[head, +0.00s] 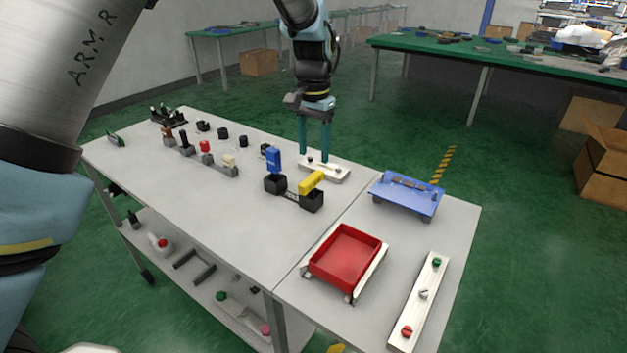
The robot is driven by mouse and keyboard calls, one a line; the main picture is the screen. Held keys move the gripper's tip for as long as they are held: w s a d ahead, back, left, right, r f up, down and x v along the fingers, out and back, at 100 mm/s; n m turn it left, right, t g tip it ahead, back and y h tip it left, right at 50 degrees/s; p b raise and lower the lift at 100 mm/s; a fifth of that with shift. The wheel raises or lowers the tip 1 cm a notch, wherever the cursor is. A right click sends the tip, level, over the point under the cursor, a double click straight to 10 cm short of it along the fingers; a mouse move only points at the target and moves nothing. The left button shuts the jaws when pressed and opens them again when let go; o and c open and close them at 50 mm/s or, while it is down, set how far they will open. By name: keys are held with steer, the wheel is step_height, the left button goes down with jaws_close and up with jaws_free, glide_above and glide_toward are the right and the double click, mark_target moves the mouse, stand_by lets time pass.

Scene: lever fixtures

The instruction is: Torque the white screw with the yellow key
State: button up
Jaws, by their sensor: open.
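The yellow key (312,182) sits tilted in a dark holder near the middle of the table, to the right of a blue key (273,159). A white screw-like knob (423,293) is on a pale strip (431,268) at the table's right end, between a green knob (437,262) and a red knob (407,331). My gripper (315,157) points down with its teal fingers apart and nothing visible between them. It is behind the yellow key, at a small white plate (334,174) with dark parts. I cannot tell whether the fingers touch that plate.
A red tray (345,256) stands between the keys and the knob strip. A blue fixture (406,194) is at the back right. Several levers and black knobs (205,147) line the table's left half. The table's front middle (200,205) is clear.

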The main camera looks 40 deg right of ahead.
mark_target(311, 177)
step_height(311, 177, down, 3)
steer(key=shift+f+p, duration=0.15)
steer(key=shift+p, duration=0.2)
steer(key=shift+w+a+f+p, duration=0.15)
steer(key=shift+f+p, duration=0.55)
steer(key=shift+f, duration=0.7)
steer(key=shift+s+a+f+p, duration=0.1)
steer(key=shift+f+p, duration=0.6)
steer(key=shift+f, duration=0.7)
jaws_close()
